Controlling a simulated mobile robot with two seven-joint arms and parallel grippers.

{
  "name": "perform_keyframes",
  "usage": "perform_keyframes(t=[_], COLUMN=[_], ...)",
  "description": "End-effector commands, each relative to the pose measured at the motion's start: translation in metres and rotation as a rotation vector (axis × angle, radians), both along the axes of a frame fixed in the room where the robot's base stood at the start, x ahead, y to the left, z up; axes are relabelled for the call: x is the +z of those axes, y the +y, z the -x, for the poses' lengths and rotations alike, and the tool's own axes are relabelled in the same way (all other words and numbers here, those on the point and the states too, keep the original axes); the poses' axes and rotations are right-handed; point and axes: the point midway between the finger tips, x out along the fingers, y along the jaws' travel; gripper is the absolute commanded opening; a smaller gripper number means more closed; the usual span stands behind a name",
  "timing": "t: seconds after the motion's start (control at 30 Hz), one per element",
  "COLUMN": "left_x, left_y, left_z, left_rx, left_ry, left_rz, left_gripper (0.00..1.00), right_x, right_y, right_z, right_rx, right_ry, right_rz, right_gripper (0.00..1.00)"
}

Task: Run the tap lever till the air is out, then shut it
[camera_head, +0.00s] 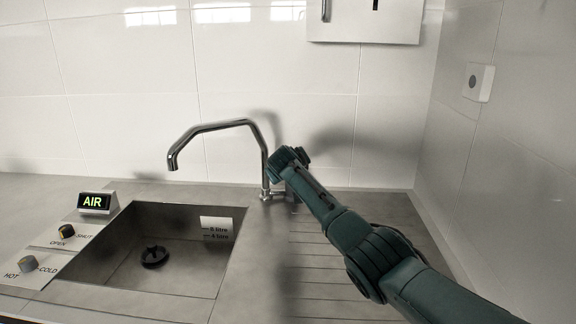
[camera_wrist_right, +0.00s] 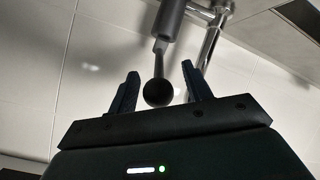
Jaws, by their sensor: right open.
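The chrome tap (camera_head: 262,150) stands behind the sink, its spout (camera_head: 172,163) over the basin; I see no water falling from it. My right gripper (camera_head: 288,157) is beside the tap's upright, mostly hidden behind its own wrist. In the right wrist view my right gripper (camera_wrist_right: 159,86) is open. The lever (camera_wrist_right: 159,47) ends in a dark ball knob (camera_wrist_right: 158,92) between the two fingers, with gaps on both sides. The lever is hidden behind my arm in the head view. A small display (camera_head: 95,202) reads AIR. My left gripper is not in view.
The sink (camera_head: 130,285) has a dark drain (camera_head: 154,257) and a litre-mark label (camera_head: 216,229). Left of it are an OPEN/SHUT knob (camera_head: 67,231) and a HOT/COLD knob (camera_head: 28,264). A ribbed drainboard (camera_head: 320,270) lies right. Tiled walls close the back and right.

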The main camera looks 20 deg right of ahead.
Motion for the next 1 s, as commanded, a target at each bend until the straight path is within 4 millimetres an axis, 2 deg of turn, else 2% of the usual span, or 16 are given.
perform_keyframes(t=[0.27,0.7,1.0], left_x=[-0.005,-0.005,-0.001], left_y=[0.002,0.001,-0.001], left_z=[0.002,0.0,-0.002], left_rx=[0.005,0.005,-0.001], left_ry=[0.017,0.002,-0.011], left_rz=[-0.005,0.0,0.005], left_gripper=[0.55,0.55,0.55], right_x=[0.014,0.043,0.054], right_y=[0.011,0.036,0.044], right_z=[0.025,0.078,0.094], right_rx=[0.002,0.0,-0.001], right_ry=[-0.001,0.001,0.003], right_rz=[0.0,-0.002,0.0], right_gripper=[0.49,0.49,0.49])
